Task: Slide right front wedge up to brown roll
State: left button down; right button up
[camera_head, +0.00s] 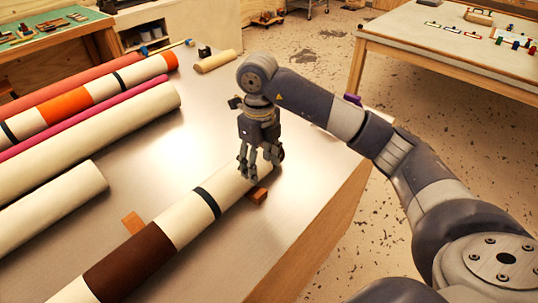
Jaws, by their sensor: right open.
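The brown roll (130,261), cream with a brown band and a thin black stripe, lies diagonally on the table from the bottom left towards the middle. A small orange-brown wedge (258,195) sits on its right side, close to its far end; I cannot tell if they touch. My right gripper (259,172) points down, open, over the far end of the roll just beyond the right wedge, and hides part of that end. My left gripper is out of view.
Several long rolls, some cream (90,145), one with orange bands (65,104), lie on the left of the table (185,140). A short tan roll (214,61) lies at the back. The table's right edge is close to the right wedge.

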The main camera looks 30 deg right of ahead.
aim_at(260, 193)
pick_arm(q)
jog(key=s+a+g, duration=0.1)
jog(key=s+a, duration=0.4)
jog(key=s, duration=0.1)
pick_arm(e)
jog(key=f, duration=0.2)
jog(key=f+p, duration=0.1)
jog(key=f, duration=0.1)
jog(key=f+p, duration=0.1)
jog(key=f, duration=0.1)
jog(key=shift+s+a+f, duration=0.15)
jog(key=shift+s+a, duration=0.25)
notch_tip(260, 193, down, 3)
jog(key=shift+w+f+p, duration=0.15)
jog(key=shift+f+p, duration=0.05)
jog(key=shift+p, duration=0.35)
jog(key=shift+f, duration=0.4)
jog(key=c, duration=1.1)
jog(key=o, duration=1)
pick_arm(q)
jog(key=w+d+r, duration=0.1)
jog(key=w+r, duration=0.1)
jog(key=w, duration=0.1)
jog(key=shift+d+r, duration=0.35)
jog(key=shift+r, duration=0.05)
pick_arm(e)
jog(key=shift+o, duration=0.4)
